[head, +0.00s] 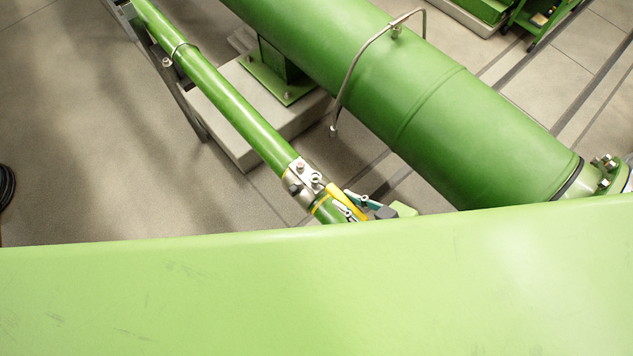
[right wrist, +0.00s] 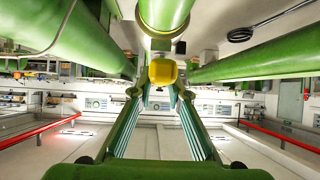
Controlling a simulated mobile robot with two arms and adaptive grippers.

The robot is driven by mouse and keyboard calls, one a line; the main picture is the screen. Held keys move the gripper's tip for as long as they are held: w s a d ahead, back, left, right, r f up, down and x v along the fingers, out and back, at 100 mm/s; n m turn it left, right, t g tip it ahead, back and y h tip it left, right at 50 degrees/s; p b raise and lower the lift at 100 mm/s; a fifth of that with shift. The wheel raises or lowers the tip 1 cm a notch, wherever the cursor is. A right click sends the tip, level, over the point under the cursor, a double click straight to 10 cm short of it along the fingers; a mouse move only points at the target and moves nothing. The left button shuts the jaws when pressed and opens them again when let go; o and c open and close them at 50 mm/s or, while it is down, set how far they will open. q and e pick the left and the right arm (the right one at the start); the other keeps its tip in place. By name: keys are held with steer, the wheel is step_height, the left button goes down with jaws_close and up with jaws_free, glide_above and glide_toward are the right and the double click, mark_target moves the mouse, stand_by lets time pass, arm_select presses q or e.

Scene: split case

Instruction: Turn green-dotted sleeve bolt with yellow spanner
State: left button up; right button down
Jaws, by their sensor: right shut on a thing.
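A silver sleeve (head: 303,182) with several bolts is clamped around the thin green pipe (head: 232,107) in the head view. I cannot make out a green dot on any bolt. The yellow spanner (head: 346,202) lies close beside the sleeve's lower right side; whether it sits on a bolt is unclear. My right gripper (head: 356,205) is shut on the spanner, mostly hidden by the foreground. In the right wrist view, the spanner's yellow end (right wrist: 162,72) shows between my right fingertips (right wrist: 160,93), just below the pipe and sleeve. My left gripper is not in view.
A large light green surface (head: 300,290) fills the lower head view and hides what lies behind it. A thick green pipe (head: 440,110) with a bent metal handle (head: 350,68) runs to the right. A concrete plinth (head: 225,110) stands below. Open floor (head: 90,120) lies left.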

steer(key=shift+r, duration=1.35)
